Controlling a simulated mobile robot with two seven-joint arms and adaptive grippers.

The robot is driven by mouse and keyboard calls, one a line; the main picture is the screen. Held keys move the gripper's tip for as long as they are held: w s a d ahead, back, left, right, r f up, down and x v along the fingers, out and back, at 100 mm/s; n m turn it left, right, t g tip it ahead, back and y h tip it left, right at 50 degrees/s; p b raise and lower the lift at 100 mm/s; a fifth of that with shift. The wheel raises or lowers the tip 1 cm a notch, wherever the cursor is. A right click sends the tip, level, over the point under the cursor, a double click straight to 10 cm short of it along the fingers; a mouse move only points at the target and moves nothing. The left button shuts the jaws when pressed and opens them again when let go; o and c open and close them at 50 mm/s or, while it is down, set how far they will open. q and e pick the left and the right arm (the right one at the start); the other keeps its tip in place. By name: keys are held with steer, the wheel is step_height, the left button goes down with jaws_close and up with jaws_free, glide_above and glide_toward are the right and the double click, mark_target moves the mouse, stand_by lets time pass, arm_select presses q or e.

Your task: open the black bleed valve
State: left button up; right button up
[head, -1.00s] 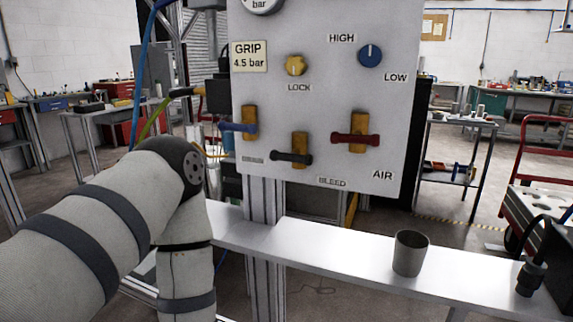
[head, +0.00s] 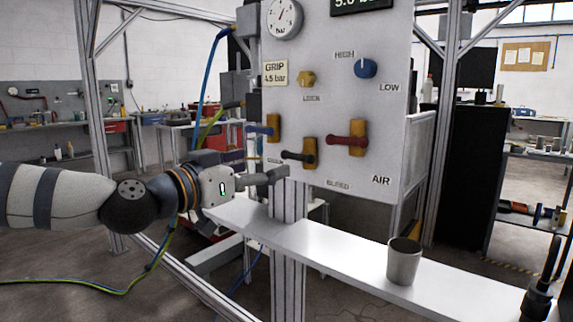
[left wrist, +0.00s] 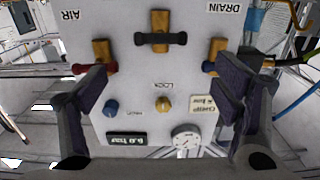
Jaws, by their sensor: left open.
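The black bleed valve handle (head: 298,157) lies roughly crosswise on its yellow body (head: 311,146), low on the grey panel (head: 335,110), above the BLEED label. My left gripper (head: 262,166) is open and empty, just below and left of this handle in the head view. In the left wrist view, which shows the panel upside down, the black handle (left wrist: 160,39) lies crosswise near the top middle, between the lines of the two spread fingers (left wrist: 165,88). I see no contact with it. My right gripper is out of view.
The blue drain handle (head: 259,130) and red air handle (head: 345,141) flank the black one. A yellow lock knob (head: 306,79), blue knob (head: 366,68) and gauge (head: 284,18) sit above. A metal cup (head: 403,261) stands on the shelf (head: 330,257) below.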

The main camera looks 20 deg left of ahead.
mark_target(295, 157)
arm_select(q)
steer(key=x, duration=0.3)
steer(key=b+x, duration=0.1)
steer(key=x, duration=0.3)
steer(key=b+x, duration=0.1)
steer(key=x, duration=0.3)
steer(key=shift+w+f, duration=0.15)
steer(key=shift+f, duration=0.2)
steer(key=shift+w+d+r, duration=0.1)
steer(key=shift+w+d, duration=0.05)
steer(key=shift+w, duration=0.25)
steer(key=c, duration=0.9)
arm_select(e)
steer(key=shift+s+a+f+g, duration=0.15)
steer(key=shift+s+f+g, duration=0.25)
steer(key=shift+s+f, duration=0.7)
